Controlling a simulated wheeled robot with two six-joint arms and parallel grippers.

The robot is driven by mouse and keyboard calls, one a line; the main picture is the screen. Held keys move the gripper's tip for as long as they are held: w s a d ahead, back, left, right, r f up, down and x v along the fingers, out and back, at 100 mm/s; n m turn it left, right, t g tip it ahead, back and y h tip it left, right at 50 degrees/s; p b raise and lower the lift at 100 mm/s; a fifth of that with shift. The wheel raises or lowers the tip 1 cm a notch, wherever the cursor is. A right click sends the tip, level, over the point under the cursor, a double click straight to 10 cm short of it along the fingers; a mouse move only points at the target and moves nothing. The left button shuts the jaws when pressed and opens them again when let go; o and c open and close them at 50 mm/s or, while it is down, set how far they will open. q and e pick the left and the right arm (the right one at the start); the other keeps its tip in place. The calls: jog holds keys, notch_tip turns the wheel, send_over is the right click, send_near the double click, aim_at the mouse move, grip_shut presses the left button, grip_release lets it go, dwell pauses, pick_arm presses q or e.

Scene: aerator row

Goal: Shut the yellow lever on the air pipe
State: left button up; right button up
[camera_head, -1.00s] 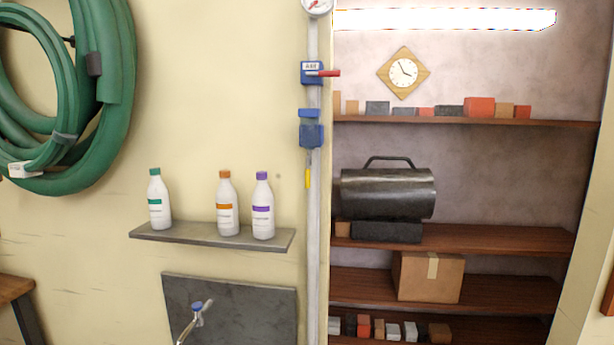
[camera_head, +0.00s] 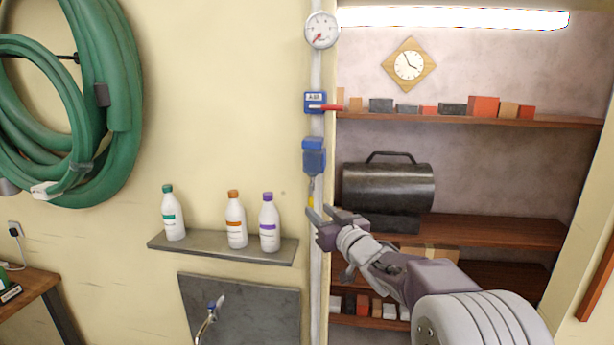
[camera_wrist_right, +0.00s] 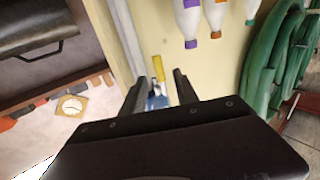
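The yellow lever (camera_head: 311,201) hangs straight down along the grey air pipe (camera_head: 316,268), below a blue valve body (camera_head: 314,160). My right gripper (camera_head: 322,212) is at the lever's lower end in the head view and partly hides it. In the right wrist view the yellow lever (camera_wrist_right: 157,70) shows in the gap between the two fingers (camera_wrist_right: 161,84), which stand apart with nothing gripped. I cannot tell whether a finger touches the lever. My left gripper is not in view.
A blue valve with a red lever (camera_head: 331,107) and a gauge (camera_head: 322,30) sit higher on the pipe. Several bottles stand on a small shelf (camera_head: 220,250) to the left. Wooden shelves (camera_head: 480,228) with a black heater (camera_head: 388,188) are on the right.

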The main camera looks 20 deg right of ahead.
aim_at(309, 203)
jog(key=shift+w, duration=0.3)
jog(key=w+a+p, duration=0.1)
jog(key=w+p, duration=0.2)
jog(key=w, duration=0.5)
jog(key=shift+w+f+p, duration=0.15)
jog(key=shift+w+p, duration=0.2)
jog(key=shift+p, duration=0.05)
jog(key=shift+a, duration=0.1)
jog(key=shift+c, duration=1.2)
grip_shut()
